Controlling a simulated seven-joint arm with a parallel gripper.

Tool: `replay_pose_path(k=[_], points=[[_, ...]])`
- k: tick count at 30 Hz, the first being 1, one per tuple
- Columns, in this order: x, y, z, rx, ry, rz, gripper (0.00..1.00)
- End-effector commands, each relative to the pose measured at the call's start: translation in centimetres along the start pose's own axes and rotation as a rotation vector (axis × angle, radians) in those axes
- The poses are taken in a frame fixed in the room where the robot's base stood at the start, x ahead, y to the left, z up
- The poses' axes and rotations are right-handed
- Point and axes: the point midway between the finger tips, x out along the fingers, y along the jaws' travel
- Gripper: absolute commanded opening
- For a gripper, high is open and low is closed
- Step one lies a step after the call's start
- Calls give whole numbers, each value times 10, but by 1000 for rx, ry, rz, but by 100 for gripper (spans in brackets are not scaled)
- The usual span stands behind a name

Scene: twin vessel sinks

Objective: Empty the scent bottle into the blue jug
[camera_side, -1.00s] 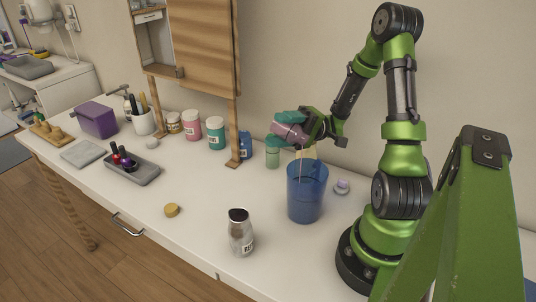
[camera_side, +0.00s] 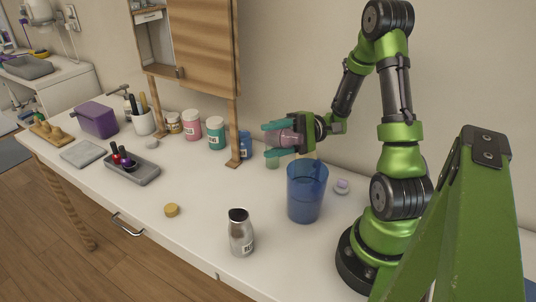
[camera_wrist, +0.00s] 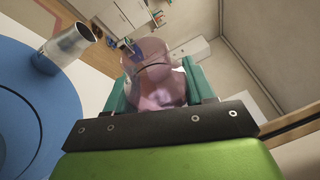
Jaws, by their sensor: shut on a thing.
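The scent bottle, pink and see-through (camera_side: 283,137), is held by my gripper (camera_side: 278,139) up above the table, just left of and higher than the blue jug. It lies roughly level in the side view. In the wrist view the bottle (camera_wrist: 155,75) sits between the two teal fingers, which are closed on it. The blue jug (camera_side: 305,195) stands upright on the white table, open at the top and see-through. Its blue rim also shows at the left of the wrist view (camera_wrist: 15,100). I cannot tell how much liquid either holds.
A silver shaker (camera_side: 240,235) stands in front-left of the jug. A small purple-topped piece (camera_side: 342,186) lies right of it. A yellow lid (camera_side: 172,210) and a grey tray (camera_side: 132,170) lie left. Table between is clear.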

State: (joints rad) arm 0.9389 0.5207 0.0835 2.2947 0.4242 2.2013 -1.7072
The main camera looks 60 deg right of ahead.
Motion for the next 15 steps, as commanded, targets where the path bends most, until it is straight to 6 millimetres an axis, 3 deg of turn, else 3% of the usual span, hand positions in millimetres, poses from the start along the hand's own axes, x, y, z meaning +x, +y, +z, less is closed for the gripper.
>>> replay_pose_path(k=[2, 15], points=[[4, 3, -7, 62, 12, 31, 21], [0, 2, -2, 417, 107, 179, 21]])
